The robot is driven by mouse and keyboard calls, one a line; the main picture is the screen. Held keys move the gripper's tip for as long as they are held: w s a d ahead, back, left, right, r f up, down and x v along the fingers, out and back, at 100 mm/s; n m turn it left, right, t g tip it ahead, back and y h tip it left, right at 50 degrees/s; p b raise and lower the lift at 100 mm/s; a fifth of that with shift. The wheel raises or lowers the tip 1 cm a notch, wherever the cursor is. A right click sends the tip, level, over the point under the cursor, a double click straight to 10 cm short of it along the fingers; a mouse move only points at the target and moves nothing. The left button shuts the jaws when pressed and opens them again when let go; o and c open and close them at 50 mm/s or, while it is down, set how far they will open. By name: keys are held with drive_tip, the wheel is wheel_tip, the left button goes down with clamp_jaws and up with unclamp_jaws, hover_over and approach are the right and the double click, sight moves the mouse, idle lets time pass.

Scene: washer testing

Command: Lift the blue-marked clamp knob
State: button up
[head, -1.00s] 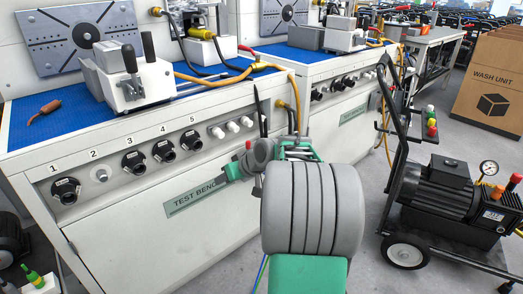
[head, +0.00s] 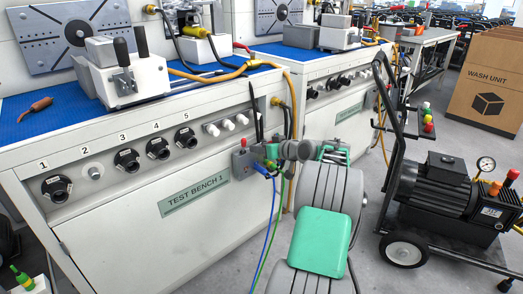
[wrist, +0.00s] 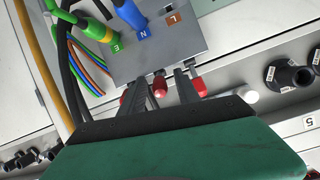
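A grey terminal box (wrist: 205,48), also in the head view (head: 244,163), is on the front of the test bench. It has green E, blue N and brown L marks and several red knobs. The middle red knob (wrist: 159,86), in line with the blue N mark (wrist: 143,33), appears to be the blue-marked clamp knob. My gripper (wrist: 167,82) is open, with its dark fingers on either side of that knob and small gaps visible. Other red knobs (wrist: 198,86) show outside the fingers. The head view shows my gripper (head: 262,154) beside the box, partly hidden by cables.
A green-yellow plug (wrist: 90,25) and blue plug (wrist: 129,13) enter the box, with loose cables beside them. A yellow hose (wrist: 29,60) and black leads hang close by. Black bench knobs (wrist: 287,76) stick out nearby. A pump cart (head: 440,200) stands right.

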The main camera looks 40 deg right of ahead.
clamp_jaws()
drive_tip(key=shift+r, duration=0.1)
idle(0.5)
